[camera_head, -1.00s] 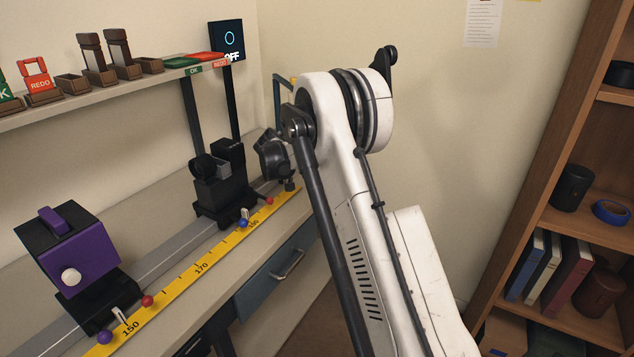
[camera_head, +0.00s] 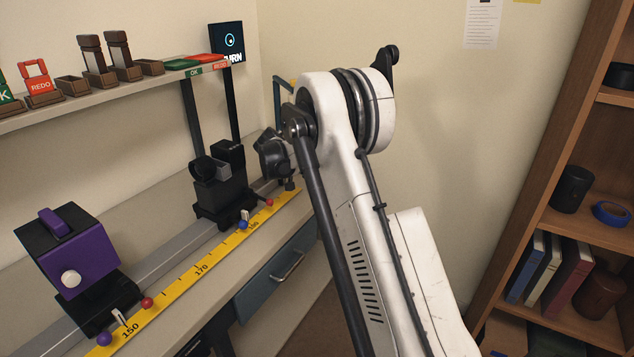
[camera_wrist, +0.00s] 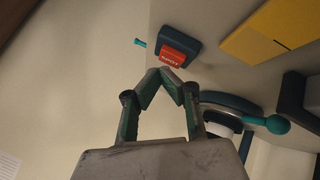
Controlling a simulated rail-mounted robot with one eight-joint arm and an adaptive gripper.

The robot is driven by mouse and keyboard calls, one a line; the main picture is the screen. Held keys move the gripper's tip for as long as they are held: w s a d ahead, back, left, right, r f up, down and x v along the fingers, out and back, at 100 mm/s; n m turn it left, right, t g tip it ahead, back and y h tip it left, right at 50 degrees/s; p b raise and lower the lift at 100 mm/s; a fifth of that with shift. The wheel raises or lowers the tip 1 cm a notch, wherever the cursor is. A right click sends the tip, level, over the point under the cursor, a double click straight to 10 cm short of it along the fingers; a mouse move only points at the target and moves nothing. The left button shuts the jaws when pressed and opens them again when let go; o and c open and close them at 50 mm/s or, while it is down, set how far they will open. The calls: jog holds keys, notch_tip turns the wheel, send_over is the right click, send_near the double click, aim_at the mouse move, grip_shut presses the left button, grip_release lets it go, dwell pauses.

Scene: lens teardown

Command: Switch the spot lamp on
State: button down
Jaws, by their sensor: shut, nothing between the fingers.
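In the wrist view, a dark blue box (camera_wrist: 173,46) has a red label (camera_wrist: 173,57) that appears to read "SPOT". A short teal peg (camera_wrist: 140,43) shows at the left of the box, with a small gap between them in the picture. My gripper (camera_wrist: 163,73) is shut and empty, its fingertips together just below the label in the picture. I cannot tell whether they touch the box. In the head view my arm hides most of this area. I cannot pick out a lit spot lamp.
In the wrist view, a dark rounded part with a teal ball (camera_wrist: 278,124) is at right, and a yellow panel (camera_wrist: 270,37) is above it. In the head view, a purple box (camera_head: 85,258) and a black device (camera_head: 220,188) stand along a yellow ruler (camera_head: 185,280). A shelf (camera_head: 110,93) runs above.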

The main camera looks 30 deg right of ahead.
aim_at(316, 182)
jog(key=shift+r+p, duration=1.2)
jog(key=shift+r, duration=1.8)
jog(key=shift+s+a+r, duration=0.1)
jog(key=s+a+r+n+t+y, duration=0.1)
jog(key=s+a+r+n+y, duration=0.1)
jog(key=s+a+r, duration=0.65)
jog(key=s+a+r+n+t+y, duration=0.15)
jog(key=s+a+r, duration=0.35)
jog(key=s, duration=0.7)
jog(key=s+a+f+n+t+y, duration=0.1)
jog(key=s+a, duration=0.4)
jog(key=s, duration=0.8)
jog(key=s+a+f+n+t+y, duration=0.1)
jog(key=s+a+y, duration=0.3)
jog(key=s, duration=1)
jog(key=shift+a+f+n+t, duration=0.35)
jog(key=shift+a+f+n, duration=0.1)
jog(key=shift+a+f, duration=0.25)
